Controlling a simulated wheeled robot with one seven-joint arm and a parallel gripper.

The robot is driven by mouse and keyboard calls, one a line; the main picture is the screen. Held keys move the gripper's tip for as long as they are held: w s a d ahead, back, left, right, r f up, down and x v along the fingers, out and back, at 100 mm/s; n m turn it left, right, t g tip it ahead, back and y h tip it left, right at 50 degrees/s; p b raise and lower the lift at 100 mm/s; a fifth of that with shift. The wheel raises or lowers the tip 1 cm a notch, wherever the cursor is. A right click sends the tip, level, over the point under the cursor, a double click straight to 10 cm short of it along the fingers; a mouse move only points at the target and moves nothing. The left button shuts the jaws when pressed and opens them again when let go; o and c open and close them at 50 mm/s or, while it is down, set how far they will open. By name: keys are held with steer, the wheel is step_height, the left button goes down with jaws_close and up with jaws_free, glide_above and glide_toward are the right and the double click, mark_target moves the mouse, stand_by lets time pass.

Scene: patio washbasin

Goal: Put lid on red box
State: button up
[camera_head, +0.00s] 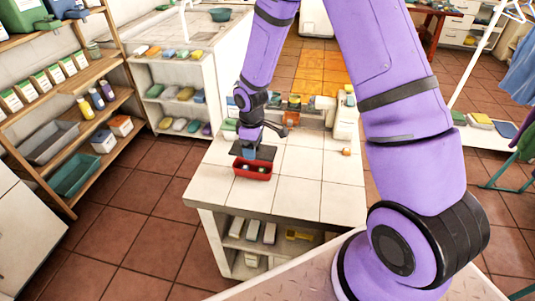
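The red box (253,173) stands open on the white tiled counter, with small pale items visible inside. A dark flat lid (266,153) with a small blue part at its middle (249,154) is just above and behind the box's opening. My gripper (249,145) points down at this blue part and appears shut on it, holding the lid. The fingertips are small and partly hidden. I cannot tell whether the lid touches the box's rear rim.
A small orange block (346,152) lies to the right. The counter's front tiles (285,205) are clear. Wooden shelves (85,100) with bottles and bins stand at the left.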

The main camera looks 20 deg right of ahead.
steer(key=shift+w+a, duration=0.15)
steer(key=shift+w, duration=0.25)
steer(key=shift+f, duration=3.05)
steer(key=shift+f, duration=0.2)
steer(key=o, duration=0.9)
steer(key=shift+r, duration=0.15)
steer(key=shift+r, duration=3.35)
